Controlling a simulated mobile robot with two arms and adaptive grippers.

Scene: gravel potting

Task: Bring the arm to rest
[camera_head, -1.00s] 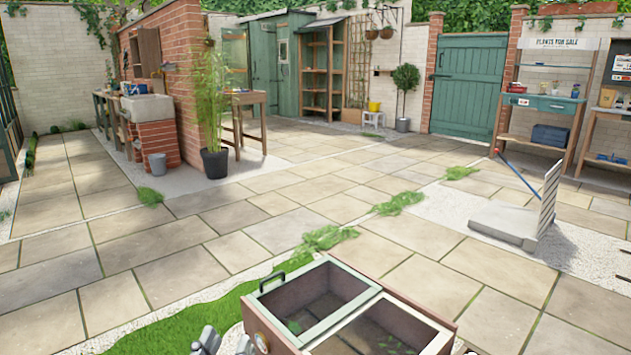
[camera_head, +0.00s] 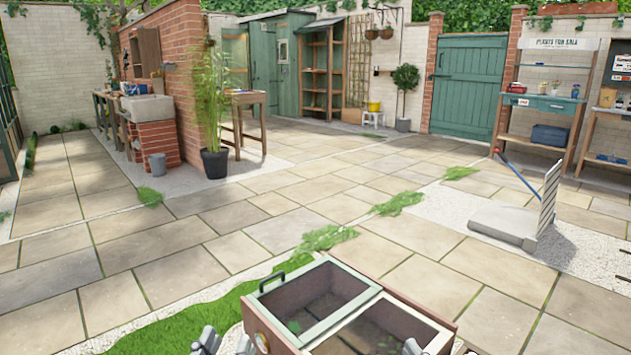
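My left gripper (camera_head: 223,342) shows at the bottom edge, left of the wooden cold frame's near corner. Its two grey fingertips stand apart with nothing seen between them; the rest is cut off below. Of my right gripper only a grey tip (camera_head: 412,347) shows at the bottom edge, in front of the cold frame's right part. Most of it is out of the picture, so whether it is open or shut cannot be told. No held object shows at either gripper.
The wooden cold frame (camera_head: 378,283), with glazed lids and a black handle, stands close in front of me. Beyond it lies open paving (camera_head: 160,268). A flat grey platform with an upright panel (camera_head: 503,219) stands at right, a potted bamboo (camera_head: 214,163) at left.

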